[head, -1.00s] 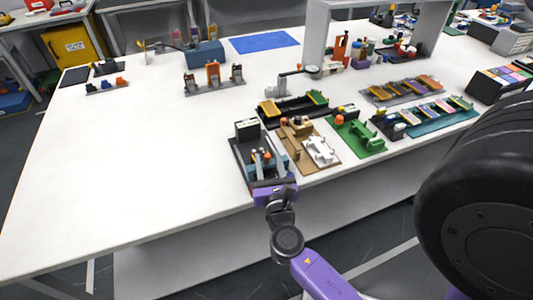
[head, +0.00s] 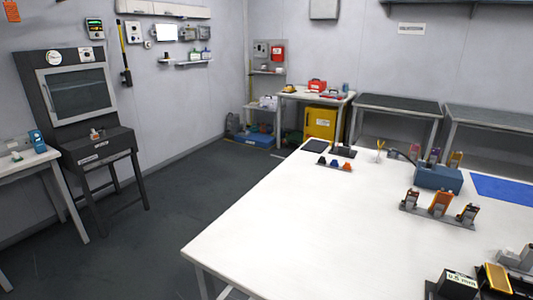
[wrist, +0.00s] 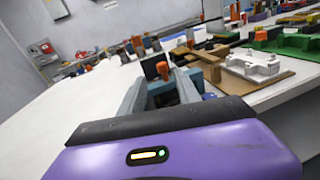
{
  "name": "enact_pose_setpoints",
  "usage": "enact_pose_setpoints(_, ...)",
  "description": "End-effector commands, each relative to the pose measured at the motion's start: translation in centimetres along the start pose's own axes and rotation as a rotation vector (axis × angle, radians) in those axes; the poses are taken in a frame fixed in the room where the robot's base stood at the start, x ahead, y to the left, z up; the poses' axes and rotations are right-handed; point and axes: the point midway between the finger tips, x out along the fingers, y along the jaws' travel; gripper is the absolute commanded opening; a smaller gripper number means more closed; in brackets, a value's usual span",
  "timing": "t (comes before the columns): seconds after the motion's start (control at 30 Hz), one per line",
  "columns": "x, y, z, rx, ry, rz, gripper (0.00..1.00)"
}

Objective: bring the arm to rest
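My gripper (wrist: 160,88) shows in the wrist view as a purple body with two grey fingers standing apart. Between and beyond the fingers is a blue-grey fixture with an orange knob (wrist: 162,69). I see nothing clamped between the fingers, though their tips partly merge with the fixture behind. The gripper is low over the front edge area of the white table (head: 290,225). My arm and gripper are outside the head view now.
In the wrist view, a white part on a brown board (wrist: 255,64) and a green fixture (wrist: 300,44) stand close to the right. In the head view, a black labelled box (head: 458,283) is at the lower right. The table's left part is clear.

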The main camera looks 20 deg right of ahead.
Motion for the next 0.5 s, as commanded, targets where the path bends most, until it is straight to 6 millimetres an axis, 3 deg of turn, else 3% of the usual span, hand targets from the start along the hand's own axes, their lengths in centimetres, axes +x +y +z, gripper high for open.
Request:
enact_pose_setpoints(0.17, -5.0, 2.0, -3.8, 0.361, 0.206, 0.132, 0.39)
enact_pose_setpoints(0.3, -11.6, 4.0, -6.1, 0.814, 0.475, 0.216, 0.39)
enact_pose_setpoints(0.4, -16.4, 5.0, -6.2, 1.148, 0.683, 0.220, 0.39)
enact_pose_setpoints(0.5, -20.8, 5.5, -5.0, 1.478, 0.891, 0.176, 0.39)
